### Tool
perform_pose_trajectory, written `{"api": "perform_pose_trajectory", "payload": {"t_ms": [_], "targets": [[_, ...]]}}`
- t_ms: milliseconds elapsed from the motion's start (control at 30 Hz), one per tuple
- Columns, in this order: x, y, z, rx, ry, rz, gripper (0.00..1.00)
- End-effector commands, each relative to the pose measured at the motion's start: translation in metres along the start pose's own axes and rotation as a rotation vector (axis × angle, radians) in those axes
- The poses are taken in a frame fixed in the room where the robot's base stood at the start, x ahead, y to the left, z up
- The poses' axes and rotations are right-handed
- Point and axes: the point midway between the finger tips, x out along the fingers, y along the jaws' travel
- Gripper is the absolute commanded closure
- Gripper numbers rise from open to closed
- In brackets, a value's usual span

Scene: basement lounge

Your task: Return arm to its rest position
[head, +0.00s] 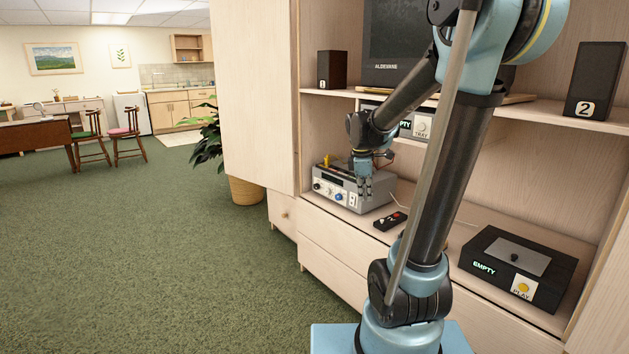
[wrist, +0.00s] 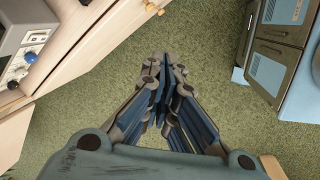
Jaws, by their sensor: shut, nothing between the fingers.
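My gripper (head: 365,192) hangs from my bent arm in front of the wooden cabinet, fingers pointing down. In the head view it overlaps part of a grey device with knobs (head: 335,188) on the lower shelf. In the wrist view the fingers of my gripper (wrist: 164,78) converge, with no object between them. Green carpet (wrist: 75,105) shows beneath them, so they appear to be out over the floor rather than over the shelf. The grey device also shows at the upper left of the wrist view (wrist: 38,18).
A black player marked EMPTY (head: 545,290) and a small black remote (head: 390,221) lie on the lower shelf. Two dark speakers (head: 332,70) (head: 595,80) flank a screen (head: 395,40) above. A potted plant (head: 247,190) stands left of the cabinet. Carpet is open at left.

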Motion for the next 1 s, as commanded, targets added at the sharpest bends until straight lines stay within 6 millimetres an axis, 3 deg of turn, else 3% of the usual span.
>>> {"api": "perform_pose_trajectory", "payload": {"t_ms": [433,800,1000], "targets": [[-0.006,-0.108,0.041,0.557,0.054,-0.027,1.00],[0.015,-0.192,0.059,1.017,0.092,-0.067,1.00],[0.031,-0.227,0.062,1.231,0.105,-0.091,1.00]]}}
